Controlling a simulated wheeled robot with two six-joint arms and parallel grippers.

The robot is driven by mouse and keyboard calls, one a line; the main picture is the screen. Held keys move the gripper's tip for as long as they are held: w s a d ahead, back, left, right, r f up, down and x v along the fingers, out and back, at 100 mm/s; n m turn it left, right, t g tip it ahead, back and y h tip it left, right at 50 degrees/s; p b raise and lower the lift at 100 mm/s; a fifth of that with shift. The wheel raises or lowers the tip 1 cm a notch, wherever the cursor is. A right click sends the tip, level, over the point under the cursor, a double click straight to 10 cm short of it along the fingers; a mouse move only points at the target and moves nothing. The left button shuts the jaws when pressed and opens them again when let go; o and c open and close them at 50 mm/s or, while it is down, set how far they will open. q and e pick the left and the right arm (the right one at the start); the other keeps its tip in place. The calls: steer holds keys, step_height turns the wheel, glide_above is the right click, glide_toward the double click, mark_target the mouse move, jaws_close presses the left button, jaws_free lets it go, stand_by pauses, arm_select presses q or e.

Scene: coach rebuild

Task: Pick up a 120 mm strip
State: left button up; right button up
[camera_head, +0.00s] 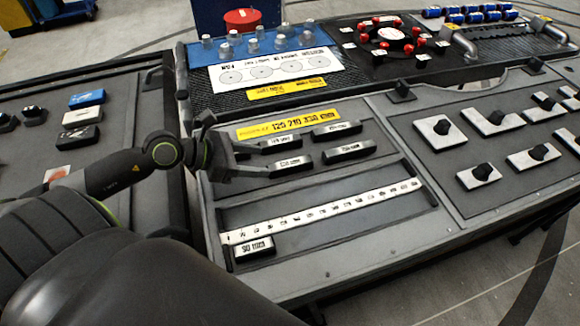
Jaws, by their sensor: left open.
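Several short dark strips with small white labels lie in a shallow recess on the grey panel: one at the upper left (281,142), one at the upper right (337,130), one at the lower left (291,164) and one at the lower right (349,151). Their labels are too small to read surely, so I cannot tell which is 120 mm. My left gripper (260,160) is open at the left end of the recess. Its fingers point right, close to the left-hand strips; I cannot tell whether they touch. My right gripper is not in view.
A yellow label (290,123) lies behind the strips. In front are a white numbered scale (325,209) and a piece marked 90 mm (254,248). Panels with black knobs (484,172) lie right.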

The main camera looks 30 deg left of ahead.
mark_target(287, 164)
arm_select(q)
steer(key=shift+x, duration=1.7)
steer(key=shift+p+x, duration=0.45)
steer(key=shift+x, duration=2.1)
steer(key=shift+a+f, duration=0.1)
steer(key=shift+a, duration=0.05)
steer(key=c, duration=1.1)
